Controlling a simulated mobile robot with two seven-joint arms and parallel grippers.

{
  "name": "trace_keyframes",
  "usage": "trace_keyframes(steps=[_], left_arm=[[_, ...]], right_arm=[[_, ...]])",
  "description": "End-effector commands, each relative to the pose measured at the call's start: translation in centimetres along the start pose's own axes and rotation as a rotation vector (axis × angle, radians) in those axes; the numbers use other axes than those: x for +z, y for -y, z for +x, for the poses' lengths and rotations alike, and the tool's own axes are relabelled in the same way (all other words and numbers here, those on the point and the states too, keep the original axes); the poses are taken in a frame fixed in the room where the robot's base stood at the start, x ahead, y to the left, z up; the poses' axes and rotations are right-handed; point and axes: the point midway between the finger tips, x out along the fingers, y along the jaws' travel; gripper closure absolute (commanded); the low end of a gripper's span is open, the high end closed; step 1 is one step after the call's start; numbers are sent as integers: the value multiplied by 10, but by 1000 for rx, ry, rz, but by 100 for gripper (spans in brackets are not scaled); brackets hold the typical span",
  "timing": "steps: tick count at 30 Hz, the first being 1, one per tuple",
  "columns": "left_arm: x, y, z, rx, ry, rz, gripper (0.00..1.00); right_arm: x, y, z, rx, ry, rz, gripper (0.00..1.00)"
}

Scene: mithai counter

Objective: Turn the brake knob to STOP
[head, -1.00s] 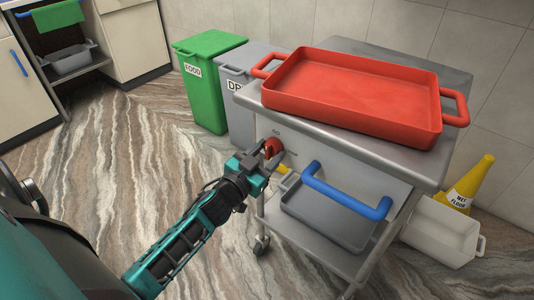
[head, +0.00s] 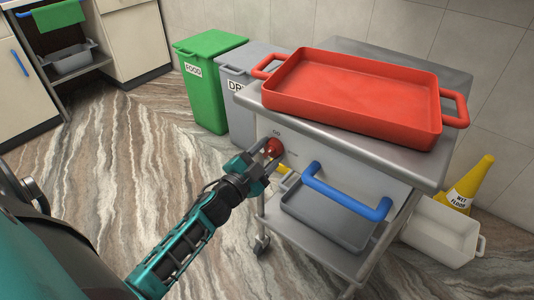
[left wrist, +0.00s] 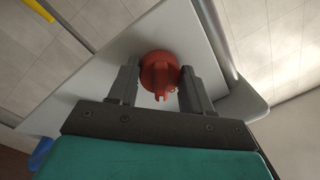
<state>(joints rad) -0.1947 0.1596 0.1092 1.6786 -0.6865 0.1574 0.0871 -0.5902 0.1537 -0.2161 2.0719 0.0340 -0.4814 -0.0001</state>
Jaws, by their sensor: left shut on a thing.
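The red brake knob (head: 273,147) sits on the pale panel at the near end of the steel cart (head: 345,148). A small GO mark (head: 276,133) shows just above it; I cannot read a STOP mark. My left gripper (head: 267,156) is at the knob, its fingers around it. In the left wrist view the knob (left wrist: 160,68) lies between the two fingers of my left gripper (left wrist: 159,86), with its notched ridge pointing down in the picture. The fingers hide parts of the knob's sides. My right gripper is not in view.
A red tray (head: 350,95) rests on the cart top. A blue handle (head: 345,194) juts out just right of the knob, above a grey lower shelf tray (head: 320,215). Green (head: 208,85) and grey bins (head: 238,110) stand behind left. The floor at left is clear.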

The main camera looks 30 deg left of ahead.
Motion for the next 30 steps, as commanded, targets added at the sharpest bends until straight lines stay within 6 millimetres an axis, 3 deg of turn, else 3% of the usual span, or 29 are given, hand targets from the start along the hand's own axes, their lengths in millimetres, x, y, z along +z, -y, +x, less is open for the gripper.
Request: trace_keyframes(steps=[21, 30], left_arm=[[1, 2, 0, -7, -39, 672, 81], [1, 2, 0, -9, -50, 881, 81]], right_arm=[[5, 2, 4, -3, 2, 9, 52], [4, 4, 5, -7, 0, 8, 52]])
